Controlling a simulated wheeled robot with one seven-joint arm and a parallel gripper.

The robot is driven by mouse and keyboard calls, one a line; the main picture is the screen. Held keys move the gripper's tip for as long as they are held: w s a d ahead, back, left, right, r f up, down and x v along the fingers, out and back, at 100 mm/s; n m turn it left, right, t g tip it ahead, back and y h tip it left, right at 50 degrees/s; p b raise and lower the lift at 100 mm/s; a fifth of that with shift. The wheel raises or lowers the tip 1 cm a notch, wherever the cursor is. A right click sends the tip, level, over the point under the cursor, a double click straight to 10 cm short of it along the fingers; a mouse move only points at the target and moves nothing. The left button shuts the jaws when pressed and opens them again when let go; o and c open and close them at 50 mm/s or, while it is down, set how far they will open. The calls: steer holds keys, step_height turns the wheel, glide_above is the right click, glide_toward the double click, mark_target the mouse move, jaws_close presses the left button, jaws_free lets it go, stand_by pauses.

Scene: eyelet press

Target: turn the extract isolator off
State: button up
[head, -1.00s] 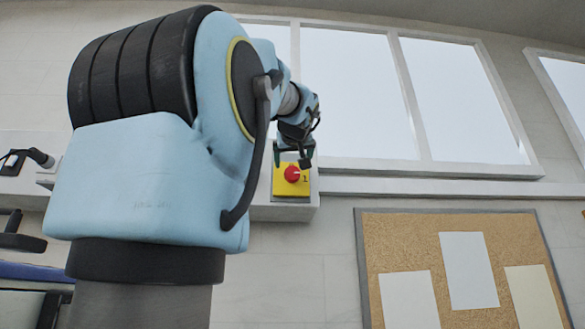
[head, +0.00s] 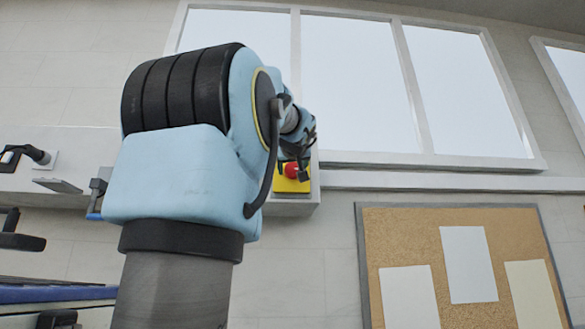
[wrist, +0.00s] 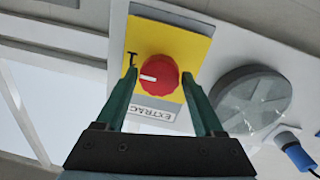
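The extract isolator is a red round knob (wrist: 158,75) with a white pointer line, on a yellow plate (wrist: 187,43). A label reading "EXTRACT" (wrist: 152,114) sits beside it in the wrist view. The white line points toward the "I" mark on the plate. My gripper (wrist: 164,76) is open, with one finger on each side of the knob; I cannot tell whether they touch it. In the head view the knob (head: 291,170) and plate (head: 291,185) are partly covered by my gripper (head: 297,160).
A grey round fitting (wrist: 251,99) and a blue plug (wrist: 296,150) are beside the isolator in the wrist view. A window (head: 357,85) is above right, and a corkboard (head: 400,232) hangs below right in the head view.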

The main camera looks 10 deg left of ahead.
steer(key=c, duration=1)
steer(key=shift+f+n+b, duration=0.15)
steer(key=shift+n+b, duration=0.15)
steer(key=shift+b, duration=0.3)
steer(key=shift+n+b, duration=0.3)
steer(key=shift+b, duration=0.1)
steer(key=n+b, duration=0.2)
steer(key=b, duration=0.1)
steer(key=shift+f, duration=0.15)
steer(key=n+b, duration=0.3)
steer(key=n, duration=0.1)
steer(key=shift+n, duration=0.4)
steer(key=n+b, duration=0.1)
steer(key=n, duration=0.2)
steer(key=n+b, duration=0.1)
steer(key=n, duration=0.1)
steer(key=shift+n+t+y+b, duration=0.3)
steer(key=shift+n+b, duration=0.05)
steer(key=shift+n, duration=0.05)
steer(key=shift+n+b, duration=0.45)
steer(key=shift+n, duration=1.95)
